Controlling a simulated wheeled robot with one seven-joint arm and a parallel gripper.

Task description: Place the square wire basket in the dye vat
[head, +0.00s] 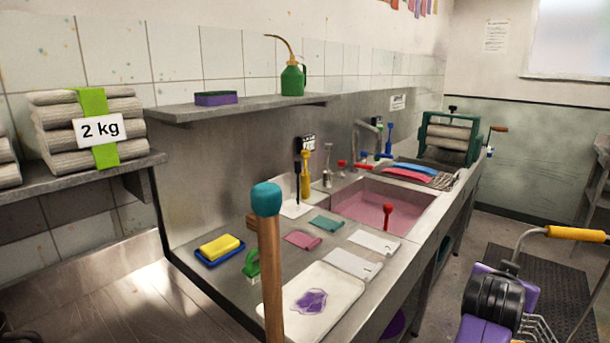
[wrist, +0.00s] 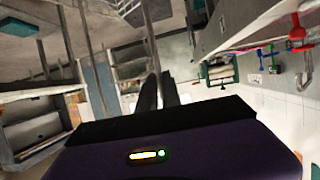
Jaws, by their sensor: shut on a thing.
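A wire basket (head: 537,329) shows at the lower right of the head view, partly cut off by the frame edge. Its tall wire handle has a yellow-orange grip (head: 576,233). My gripper (wrist: 158,84), purple and black, is beside it in front of the counter; the hold itself is hidden in the head view. It is shut on the basket, whose grey wires (wrist: 72,40) appear to cross the upper part of the wrist view. A sunken basin with a pink inside (head: 362,204), seemingly the dye vat, sits in the counter with a red-handled tool (head: 388,215) in it.
Cloth swatches and white cards (head: 352,264) lie on the counter before the basin. A white tray (head: 340,283) and a teal-topped wooden stick (head: 269,240) are nearer. A faucet (head: 372,128) and a green roller wringer (head: 450,132) stand beyond. Dark mat (head: 540,270) covers the floor at right.

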